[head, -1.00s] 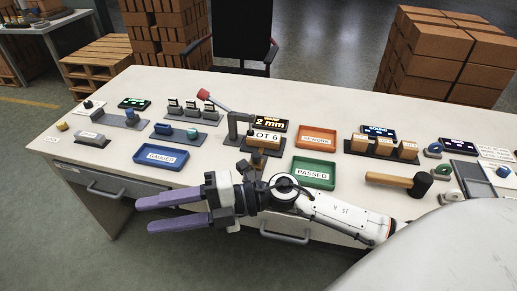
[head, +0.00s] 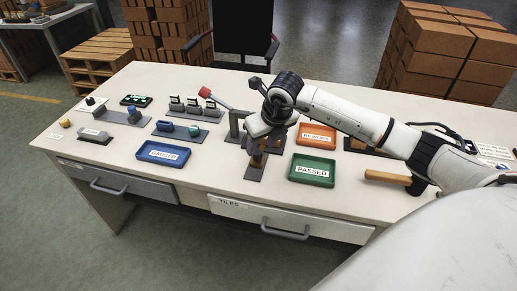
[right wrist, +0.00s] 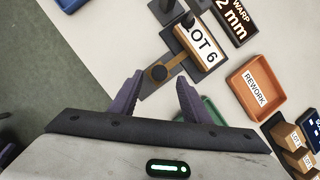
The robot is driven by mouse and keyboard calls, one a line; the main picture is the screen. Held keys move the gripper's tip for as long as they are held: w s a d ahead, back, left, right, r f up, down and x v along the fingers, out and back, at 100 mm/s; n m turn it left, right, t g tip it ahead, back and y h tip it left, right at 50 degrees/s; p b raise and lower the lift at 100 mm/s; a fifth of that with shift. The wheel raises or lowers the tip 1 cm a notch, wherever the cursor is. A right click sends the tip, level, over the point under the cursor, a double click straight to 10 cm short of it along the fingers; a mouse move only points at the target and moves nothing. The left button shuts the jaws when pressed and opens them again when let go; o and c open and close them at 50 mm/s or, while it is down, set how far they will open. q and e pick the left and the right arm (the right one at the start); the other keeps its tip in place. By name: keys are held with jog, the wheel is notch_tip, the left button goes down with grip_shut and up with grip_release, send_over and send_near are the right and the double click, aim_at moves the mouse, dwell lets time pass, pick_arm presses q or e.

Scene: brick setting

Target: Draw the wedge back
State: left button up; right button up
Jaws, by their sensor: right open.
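My right gripper (right wrist: 160,84) points down over the strip, open, with one purple finger on each side of the knob and nothing held. Contact with it cannot be told. In the head view my right wrist hides much of the fixture. My left gripper is not in view.
A grey post with a red-ended lever (head: 207,92) stands just left of my right wrist. Blue (head: 163,154), green (head: 312,170) and orange REWORK (head: 316,136) trays lie around the fixture. A mallet handle (head: 387,177) lies under my right forearm.

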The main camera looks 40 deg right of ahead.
aim_at(257, 152)
jog(key=shift+x, duration=1.95)
grip_shut()
